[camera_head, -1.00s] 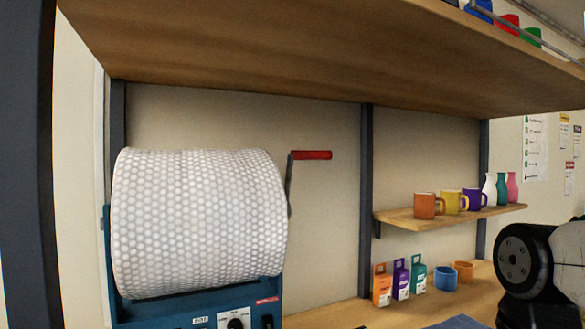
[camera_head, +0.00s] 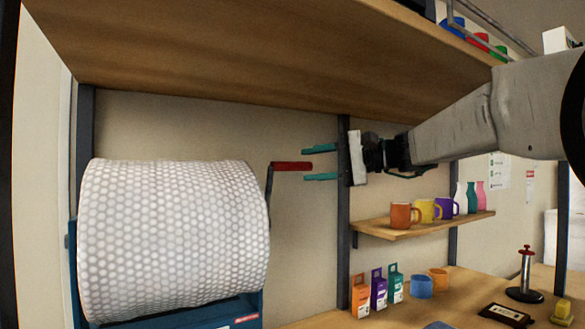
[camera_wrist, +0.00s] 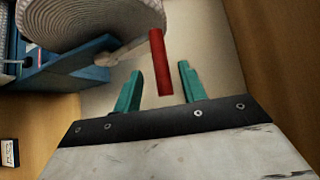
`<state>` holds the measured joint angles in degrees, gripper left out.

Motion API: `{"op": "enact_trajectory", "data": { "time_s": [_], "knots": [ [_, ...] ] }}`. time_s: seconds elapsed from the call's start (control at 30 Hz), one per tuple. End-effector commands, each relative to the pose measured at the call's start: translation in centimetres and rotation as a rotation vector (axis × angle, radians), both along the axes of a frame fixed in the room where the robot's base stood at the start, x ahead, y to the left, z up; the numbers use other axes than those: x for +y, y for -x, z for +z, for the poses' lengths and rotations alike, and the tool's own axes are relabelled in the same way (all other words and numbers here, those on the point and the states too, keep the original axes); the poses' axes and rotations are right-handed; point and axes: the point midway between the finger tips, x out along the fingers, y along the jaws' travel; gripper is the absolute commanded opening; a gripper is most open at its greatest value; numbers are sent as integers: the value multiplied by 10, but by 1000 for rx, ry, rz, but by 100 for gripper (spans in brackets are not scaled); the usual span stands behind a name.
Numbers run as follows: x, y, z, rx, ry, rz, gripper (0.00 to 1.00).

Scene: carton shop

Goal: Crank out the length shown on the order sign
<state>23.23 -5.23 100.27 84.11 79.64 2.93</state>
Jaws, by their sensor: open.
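A large roll of white bubble wrap (camera_head: 170,235) sits in a blue dispenser (camera_head: 215,314) at the left; the roll also shows at the top of the wrist view (camera_wrist: 85,22). A crank with a red handle (camera_head: 291,166) sticks out from the roll's right side. My gripper (camera_head: 320,164) is open, with its teal fingers just right of the handle, one above and one below its line. In the wrist view the red handle (camera_wrist: 159,62) points in between the two open fingers, apart from both. The order sign is not recognisable in these views.
A wooden shelf (camera_head: 240,65) hangs close above the roll and arm. A small shelf (camera_head: 420,229) with mugs and vases is at the right. Below, small boxes (camera_head: 378,290), cups (camera_head: 421,286) and a red-topped stand (camera_head: 525,275) stand on the bench. A dark post (camera_head: 344,230) rises behind my gripper.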

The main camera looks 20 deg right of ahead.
Motion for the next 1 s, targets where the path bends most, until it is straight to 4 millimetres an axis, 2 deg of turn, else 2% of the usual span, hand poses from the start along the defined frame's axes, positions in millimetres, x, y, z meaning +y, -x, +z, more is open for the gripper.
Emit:
{"op": "enact_trajectory", "data": {
  "time_s": [0.1,0.3,0.67,0.8,0.83,1.0],
  "knots": [
    [19,-11,-3,1,1,5,41],
    [37,-24,-6,1,1,2,41],
    [40,-27,-7,1,2,-4,41],
    [39,-27,-7,1,2,-4,2],
    [39,-27,-7,2,2,-4,0],
    [35,-27,-7,2,2,-7,0]
  ]
}}
